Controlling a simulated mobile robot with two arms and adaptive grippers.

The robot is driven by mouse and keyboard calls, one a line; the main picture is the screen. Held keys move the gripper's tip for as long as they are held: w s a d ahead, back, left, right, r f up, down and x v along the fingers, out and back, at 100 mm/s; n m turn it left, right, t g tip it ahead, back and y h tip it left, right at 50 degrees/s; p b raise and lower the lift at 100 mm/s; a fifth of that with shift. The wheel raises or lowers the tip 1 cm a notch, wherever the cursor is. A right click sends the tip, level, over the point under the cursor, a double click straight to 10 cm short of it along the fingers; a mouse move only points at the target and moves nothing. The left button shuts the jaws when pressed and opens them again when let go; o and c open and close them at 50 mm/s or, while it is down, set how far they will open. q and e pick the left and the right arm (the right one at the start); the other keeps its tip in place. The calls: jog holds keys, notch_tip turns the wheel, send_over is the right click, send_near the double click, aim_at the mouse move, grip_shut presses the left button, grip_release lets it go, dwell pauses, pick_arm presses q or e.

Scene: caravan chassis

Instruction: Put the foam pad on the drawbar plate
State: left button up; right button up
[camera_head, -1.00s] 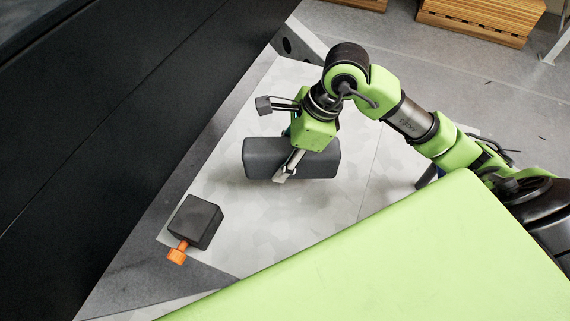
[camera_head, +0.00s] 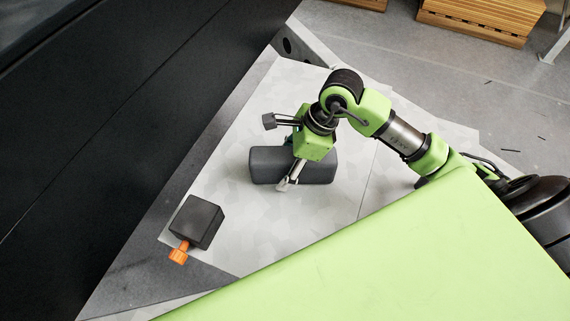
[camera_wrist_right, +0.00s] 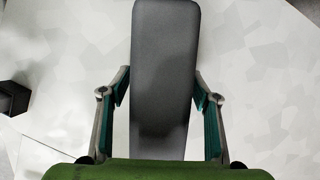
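The foam pad (camera_head: 322,166) is a long dark grey block. It lies on the pale patterned drawbar plate (camera_head: 222,228), near the middle, and it also shows upright in the right wrist view (camera_wrist_right: 165,60). My right gripper (camera_head: 289,168) is over the pad from above. In the right wrist view its fingers (camera_wrist_right: 160,88) stand on both sides of the pad with a visible gap at each side, so it is open. In the head view the wrist hides the middle of the pad. My left gripper is not in view.
A black box (camera_head: 196,221) with an orange knob (camera_head: 179,253) stands at the plate's front left. A tall black wall (camera_head: 120,130) borders the left. Wooden crates (camera_head: 480,18) stand on the floor at the back right. Plate around the pad is clear.

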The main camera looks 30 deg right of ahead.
jog(key=shift+r, duration=0.15)
jog(key=v, duration=1.2)
jog(key=shift+a, duration=0.1)
dwell(0.3)
